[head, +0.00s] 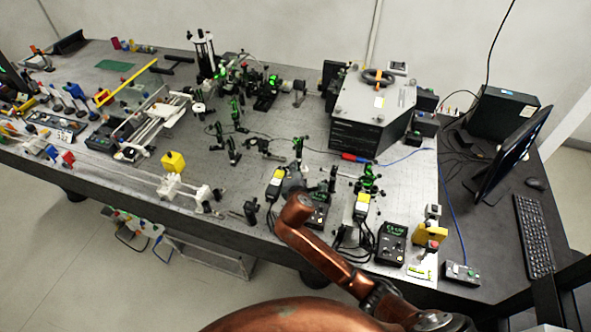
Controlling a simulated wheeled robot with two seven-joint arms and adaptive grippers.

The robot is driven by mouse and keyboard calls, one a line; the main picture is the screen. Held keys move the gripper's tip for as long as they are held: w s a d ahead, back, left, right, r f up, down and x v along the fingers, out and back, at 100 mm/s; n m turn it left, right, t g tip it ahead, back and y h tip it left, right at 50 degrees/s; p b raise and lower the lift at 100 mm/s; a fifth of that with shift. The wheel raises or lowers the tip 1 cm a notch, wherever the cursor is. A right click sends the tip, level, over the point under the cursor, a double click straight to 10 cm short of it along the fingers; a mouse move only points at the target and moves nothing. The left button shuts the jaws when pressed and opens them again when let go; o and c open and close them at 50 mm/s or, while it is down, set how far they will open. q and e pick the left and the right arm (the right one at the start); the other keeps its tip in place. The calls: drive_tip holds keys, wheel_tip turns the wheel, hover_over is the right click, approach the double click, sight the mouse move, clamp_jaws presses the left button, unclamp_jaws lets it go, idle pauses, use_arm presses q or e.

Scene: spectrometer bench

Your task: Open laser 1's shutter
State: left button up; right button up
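Two black laser-like units with yellow labels stand near the front edge of the optical bench. The left unit (275,184) is beside my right arm's end, and the right unit (362,204) stands further right. I cannot read which is laser 1, and no shutter can be made out. A black control box (391,243) with a green display is at the front right. A similar box (319,211) is partly behind my arm. My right gripper (290,186) is mostly hidden beyond my copper wrist, close to the left unit; its fingers and any contact are unclear. My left gripper is out of view.
The bench (205,165) is crowded with optics mounts. A large grey-black instrument (372,112) stands behind the right unit. A yellow-based red button (431,238) and a small switch box (461,273) are at the right. A monitor (512,152) and keyboard (533,236) are further right.

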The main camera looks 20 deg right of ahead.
clamp_jaws()
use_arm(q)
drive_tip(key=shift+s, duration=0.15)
use_arm(e)
drive_tip(key=shift+f, duration=0.25)
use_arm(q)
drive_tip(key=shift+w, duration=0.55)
use_arm(e)
drive_tip(key=shift+m+t+y, duration=0.3)
unclamp_jaws()
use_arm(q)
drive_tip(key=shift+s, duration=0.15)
